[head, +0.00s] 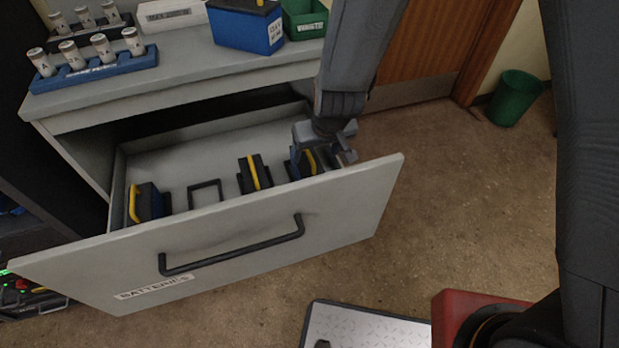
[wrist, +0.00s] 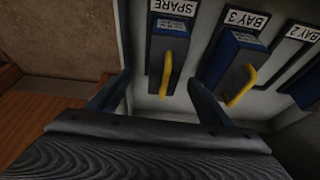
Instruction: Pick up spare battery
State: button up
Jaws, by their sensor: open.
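The spare battery (wrist: 166,48) is a dark block with a yellow handle, standing in the drawer beside a label that reads SPARE (wrist: 173,7) in the wrist view. In the head view it is the rightmost battery (head: 302,163), partly hidden by my gripper. My gripper (head: 338,160) is over the right end of the open drawer. In the wrist view my gripper (wrist: 157,88) is open, its two fingers apart on either side of the spare battery's yellow handle, with nothing held. I cannot tell whether the fingers touch it.
The BAY 3 battery (wrist: 233,65) stands close to the right finger in the wrist view. Another battery (head: 148,202) and an empty black frame (head: 205,193) are farther left in the drawer. The drawer front (head: 230,235) rises before my gripper. The counter (head: 185,65) overhangs behind.

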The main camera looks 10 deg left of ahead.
aim_at(308, 162)
jog(key=shift+a+f, duration=0.65)
jog(key=shift+f, duration=0.05)
jog(key=shift+b+x, duration=0.75)
jog(key=shift+x, duration=3.1)
grip_shut()
